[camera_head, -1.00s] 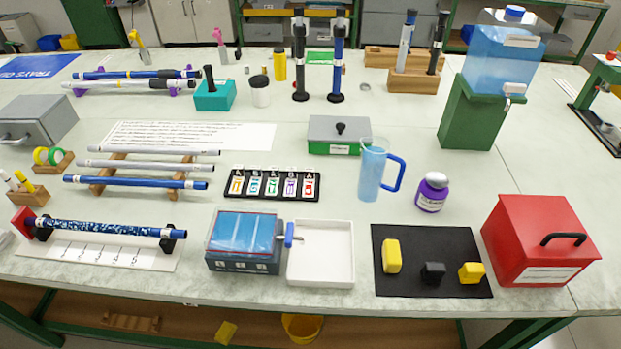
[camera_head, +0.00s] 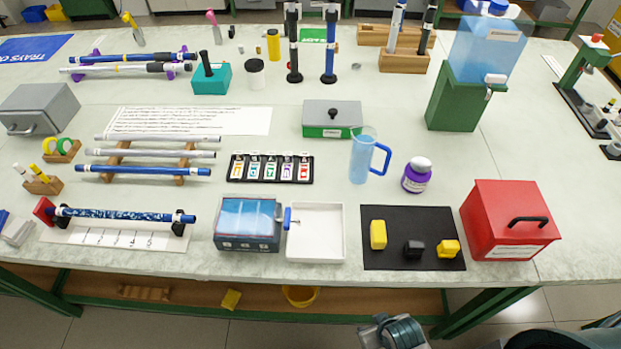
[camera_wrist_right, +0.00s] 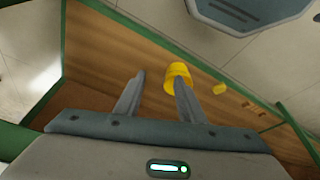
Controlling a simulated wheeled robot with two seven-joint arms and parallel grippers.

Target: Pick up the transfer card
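I cannot tell for sure which thing is the transfer card. A large white printed sheet (camera_head: 235,121) lies flat behind the rod rack. A white card with several marks (camera_head: 85,237) lies under the stand with the patterned blue rod at the front left. A black tray (camera_head: 270,181) holds several small cards with coloured symbols. My right gripper (camera_wrist_right: 160,95) is open and empty in the right wrist view, with the lower shelf and a yellow bucket (camera_wrist_right: 178,72) beyond its fingers. My left gripper is not in view.
Near the front edge are a blue box (camera_head: 247,243), a white tray (camera_head: 316,258), a black mat (camera_head: 380,262) with small blocks and a red box (camera_head: 508,225). A blue jug (camera_head: 362,160) and a purple bottle (camera_head: 416,178) stand behind. Bare tabletop lies right of the bottle.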

